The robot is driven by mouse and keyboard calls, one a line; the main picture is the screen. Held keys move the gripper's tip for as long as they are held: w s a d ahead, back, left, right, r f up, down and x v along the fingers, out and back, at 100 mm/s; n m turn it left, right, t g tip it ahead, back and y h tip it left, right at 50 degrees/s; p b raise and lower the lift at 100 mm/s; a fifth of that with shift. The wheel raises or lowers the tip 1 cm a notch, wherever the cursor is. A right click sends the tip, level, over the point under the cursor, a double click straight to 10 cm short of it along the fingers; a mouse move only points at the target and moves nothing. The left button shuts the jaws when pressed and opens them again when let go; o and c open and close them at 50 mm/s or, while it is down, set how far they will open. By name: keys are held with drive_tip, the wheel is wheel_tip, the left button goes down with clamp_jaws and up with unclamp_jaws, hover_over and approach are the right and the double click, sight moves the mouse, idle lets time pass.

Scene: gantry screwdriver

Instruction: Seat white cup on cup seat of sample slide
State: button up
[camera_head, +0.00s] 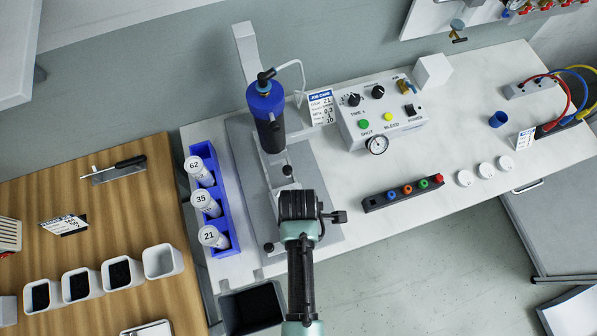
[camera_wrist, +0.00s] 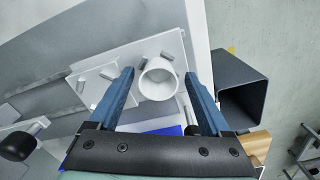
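The white cup (camera_wrist: 158,82) is a small round open cup. In the wrist view it stands between the two blue fingers of my gripper (camera_wrist: 160,78), with a narrow gap showing at the sides, so the fingers look open around it. The cup is on or just above the pale grey sample slide plate (camera_wrist: 118,58), which has small grey pegs near the cup. Whether it touches the plate or sits in the cup seat is unclear. In the head view my gripper (camera_head: 300,207) is over the front of the grey gantry base (camera_head: 246,165), and the cup is hidden there.
The blue screwdriver (camera_head: 266,115) hangs behind my gripper. A blue rack (camera_head: 232,243) with numbered bottles stands to the left. A dark bin (camera_head: 252,308) is at the front edge, also seen in the wrist view (camera_wrist: 240,95). The control box (camera_head: 380,110) and button strip (camera_head: 403,192) lie right.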

wheel_tip(320, 180, up, 13)
idle(0.7)
drive_tip(key=shift+s, duration=0.1)
idle(0.5)
